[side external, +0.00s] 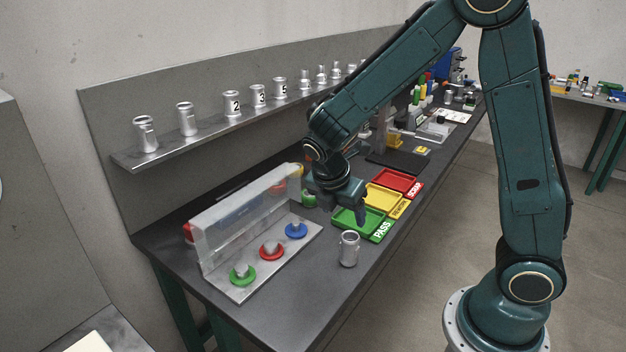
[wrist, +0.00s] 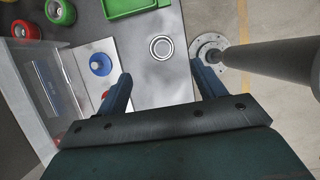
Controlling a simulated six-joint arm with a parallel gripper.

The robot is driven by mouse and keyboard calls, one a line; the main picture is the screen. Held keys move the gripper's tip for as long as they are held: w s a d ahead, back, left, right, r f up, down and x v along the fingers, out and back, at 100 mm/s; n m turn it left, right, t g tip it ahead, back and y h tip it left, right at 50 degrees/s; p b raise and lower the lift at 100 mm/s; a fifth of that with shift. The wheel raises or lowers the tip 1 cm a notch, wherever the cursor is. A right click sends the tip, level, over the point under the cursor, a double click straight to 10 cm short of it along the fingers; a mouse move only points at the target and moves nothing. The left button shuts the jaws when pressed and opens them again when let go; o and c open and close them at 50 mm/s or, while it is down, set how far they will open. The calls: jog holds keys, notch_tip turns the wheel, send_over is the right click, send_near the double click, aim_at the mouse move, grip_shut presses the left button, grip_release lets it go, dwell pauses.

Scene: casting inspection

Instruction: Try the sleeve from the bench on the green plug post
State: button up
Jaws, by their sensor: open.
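The sleeve (side external: 348,249), a small silver cylinder, stands upright on the bench in front of the green tray. In the wrist view the sleeve (wrist: 161,48) shows from above as a round open rim, ahead of and between my fingers.
Red (side external: 271,251) and blue (side external: 296,231) plug posts share the plate, beside a clear guard (side external: 240,220). Green (side external: 378,231), yellow (side external: 398,196) and red (side external: 411,177) trays lie beyond the sleeve. A wall shelf (side external: 150,158) holds several silver sleeves. Bare bench surrounds the sleeve.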

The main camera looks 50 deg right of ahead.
aim_at(350, 236)
jog(key=shift+f, duration=0.1)
jog(key=shift+x, duration=4.25)
jog(key=shift+s+x, duration=0.2)
jog(key=shift+x, duration=2.35)
jog(key=shift+a+f, duration=0.1)
jog(key=shift+a, duration=0.05)
jog(key=c, duration=1.3)
jog(key=shift+w+r, duration=0.1)
jog(key=shift+r, duration=0.1)
